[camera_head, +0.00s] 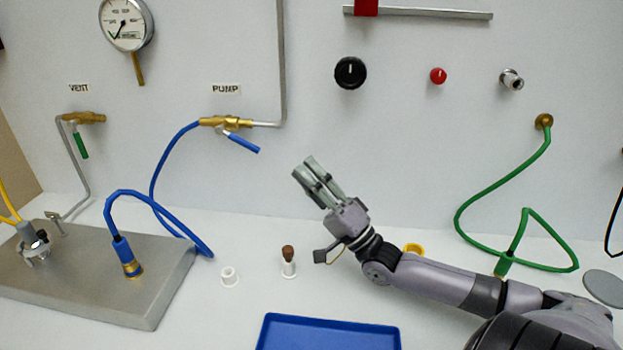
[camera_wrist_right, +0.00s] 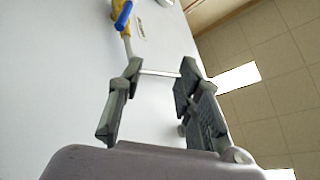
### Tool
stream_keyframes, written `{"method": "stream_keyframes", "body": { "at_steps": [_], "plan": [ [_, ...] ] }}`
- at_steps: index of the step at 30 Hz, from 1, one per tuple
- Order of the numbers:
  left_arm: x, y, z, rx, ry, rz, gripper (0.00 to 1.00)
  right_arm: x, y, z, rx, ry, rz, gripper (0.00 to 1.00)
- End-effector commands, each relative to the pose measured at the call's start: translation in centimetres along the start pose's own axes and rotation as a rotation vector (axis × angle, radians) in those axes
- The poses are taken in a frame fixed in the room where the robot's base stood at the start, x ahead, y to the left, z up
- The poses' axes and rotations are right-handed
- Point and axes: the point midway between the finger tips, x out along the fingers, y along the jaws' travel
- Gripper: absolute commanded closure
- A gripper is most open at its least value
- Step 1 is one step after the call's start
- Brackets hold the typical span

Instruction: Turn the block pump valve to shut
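The pump valve (camera_head: 232,122) is a brass fitting on the wall under the PUMP label. Its blue lever (camera_head: 243,143) slants down to the right, oblique to the pipe. The lever also shows at the top of the right wrist view (camera_wrist_right: 123,16). A blue hose (camera_head: 160,172) runs from the valve to the grey metal block (camera_head: 75,275) on the bench. My right gripper (camera_head: 305,168) is below and right of the lever, apart from it, pointing up toward the wall. In the right wrist view its fingers (camera_wrist_right: 161,72) are apart with nothing between them. My left gripper is not in view.
The vent valve (camera_head: 82,140), with a green lever, is left of the pump valve, below a gauge (camera_head: 126,24). A blue tray (camera_head: 330,338), a white cap (camera_head: 229,277) and a small brown-topped vial (camera_head: 288,262) are on the bench. The wall between gripper and lever looks clear.

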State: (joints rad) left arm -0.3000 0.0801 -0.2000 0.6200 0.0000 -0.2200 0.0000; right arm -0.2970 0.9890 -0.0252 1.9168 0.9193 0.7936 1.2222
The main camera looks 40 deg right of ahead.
Motion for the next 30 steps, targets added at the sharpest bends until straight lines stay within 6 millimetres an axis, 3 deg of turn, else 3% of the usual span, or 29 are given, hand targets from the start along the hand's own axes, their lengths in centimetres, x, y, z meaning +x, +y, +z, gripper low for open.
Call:
{"method": "stream_keyframes", "body": {
  "at_steps": [13, 17, 20, 24, 30],
  "plan": [
    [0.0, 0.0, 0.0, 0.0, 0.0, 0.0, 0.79, -0.7, -0.6, -0.2, 0.001, -0.002, 0.0, 0.68],
    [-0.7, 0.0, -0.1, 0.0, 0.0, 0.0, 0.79, -0.2, -0.9, -0.4, -0.034, -0.016, 0.003, 0.75],
    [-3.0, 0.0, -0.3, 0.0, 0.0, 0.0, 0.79, 1.2, -1.7, -1.1, -0.187, -0.081, 0.012, 0.82],
    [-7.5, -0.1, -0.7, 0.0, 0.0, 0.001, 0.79, 3.4, -2.7, -2.8, -0.565, -0.25, 0.01, 0.91],
    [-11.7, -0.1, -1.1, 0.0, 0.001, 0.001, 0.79, 4.8, -3.3, -5.3, -1.031, -0.479, -0.052, 1.0]
  ]
}}
